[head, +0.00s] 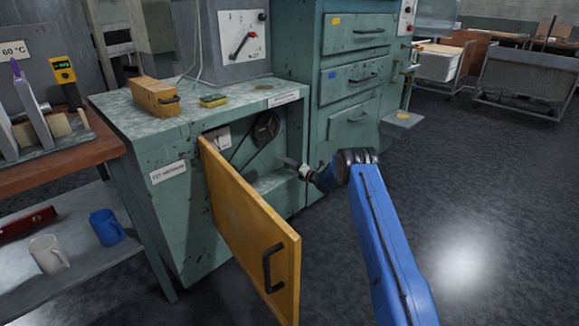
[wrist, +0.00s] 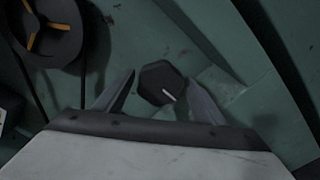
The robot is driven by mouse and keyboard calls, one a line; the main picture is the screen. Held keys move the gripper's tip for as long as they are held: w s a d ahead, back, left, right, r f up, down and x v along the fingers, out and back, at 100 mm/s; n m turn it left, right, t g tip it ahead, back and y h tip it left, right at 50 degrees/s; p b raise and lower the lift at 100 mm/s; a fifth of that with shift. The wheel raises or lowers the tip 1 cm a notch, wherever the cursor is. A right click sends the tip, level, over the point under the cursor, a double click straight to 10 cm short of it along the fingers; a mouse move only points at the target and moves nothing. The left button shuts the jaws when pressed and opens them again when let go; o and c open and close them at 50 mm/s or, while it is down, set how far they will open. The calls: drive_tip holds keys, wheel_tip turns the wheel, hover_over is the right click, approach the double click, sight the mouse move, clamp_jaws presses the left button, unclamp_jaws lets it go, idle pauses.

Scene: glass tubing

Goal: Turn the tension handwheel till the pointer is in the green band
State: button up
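A dark faceted knob with a white mark (wrist: 158,84), seemingly the tension handwheel, sits on the green inner wall in the wrist view. My gripper (wrist: 161,78) is open, with one finger on each side of the knob; I cannot tell whether either touches it. In the head view my gripper (head: 291,163) reaches into the open green cabinet (head: 180,215), and the knob cannot be made out there. A pale plate (head: 218,138) inside the cabinet may be the tension scale; its pointer and green band are too small to tell.
A yellow door (head: 245,225) stands open left of my arm. A pulley (head: 265,128) with a belt is inside the cabinet, and its orange spokes show in the wrist view (wrist: 45,30).

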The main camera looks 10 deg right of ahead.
drive_tip(key=c, duration=0.8)
drive_tip(key=shift+m, duration=0.5)
drive_tip(key=m, duration=0.9)
drive_tip(key=shift+d, duration=0.1)
drive_tip(key=m, duration=0.6)
drive_tip(key=shift+r+m, duration=0.1)
drive_tip(key=shift+m, duration=0.2)
drive_tip(key=m, duration=0.6)
drive_tip(key=shift+d, duration=0.1)
